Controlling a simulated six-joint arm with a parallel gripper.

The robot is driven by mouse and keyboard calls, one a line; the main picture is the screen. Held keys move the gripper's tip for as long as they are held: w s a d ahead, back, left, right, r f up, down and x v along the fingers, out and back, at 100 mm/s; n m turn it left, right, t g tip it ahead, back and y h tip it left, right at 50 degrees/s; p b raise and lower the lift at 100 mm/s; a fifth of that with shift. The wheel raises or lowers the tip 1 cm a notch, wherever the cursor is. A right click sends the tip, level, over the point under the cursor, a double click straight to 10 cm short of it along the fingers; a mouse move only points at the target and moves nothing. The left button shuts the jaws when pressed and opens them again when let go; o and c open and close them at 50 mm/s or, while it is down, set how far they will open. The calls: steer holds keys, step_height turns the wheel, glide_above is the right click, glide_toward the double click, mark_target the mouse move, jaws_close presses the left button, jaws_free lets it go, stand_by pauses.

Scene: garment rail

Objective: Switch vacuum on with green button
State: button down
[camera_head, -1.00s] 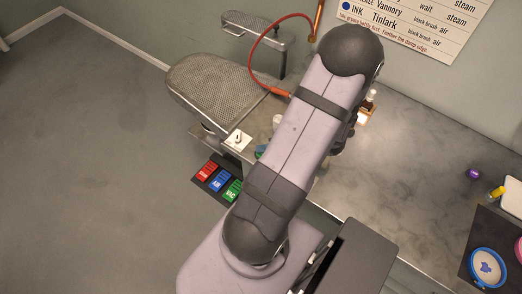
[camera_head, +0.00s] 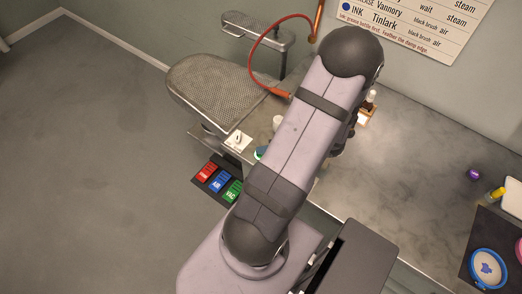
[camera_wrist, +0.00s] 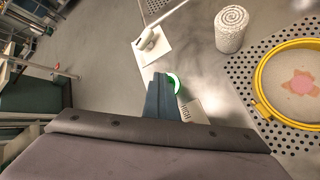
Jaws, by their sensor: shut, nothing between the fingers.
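A green pad marked VAC (camera_head: 231,191) is the rightmost of three coloured pads on a dark panel in the head view, just left of my arm. A round green thing (camera_wrist: 174,81) with a pale rim shows in the wrist view, partly hidden by my fingers. A small green patch (camera_head: 261,152) shows beside my arm in the head view; I cannot tell for certain that it is the same thing. My gripper (camera_wrist: 160,82) is shut and empty, its tips overlapping the green thing in the picture. Contact cannot be told.
A red pad (camera_head: 207,171) and a blue pad (camera_head: 220,181) lie beside VAC. Near my fingers are a white plate with a lever (camera_wrist: 150,42), a white rolled cloth (camera_wrist: 231,28), a small label (camera_wrist: 191,111) and a yellow hoop (camera_wrist: 259,82) on perforated metal.

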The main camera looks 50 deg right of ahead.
steer(key=shift+r, duration=0.2)
step_height(320, 180, up, 6)
steer(key=p, duration=0.6)
stand_by(0.7)
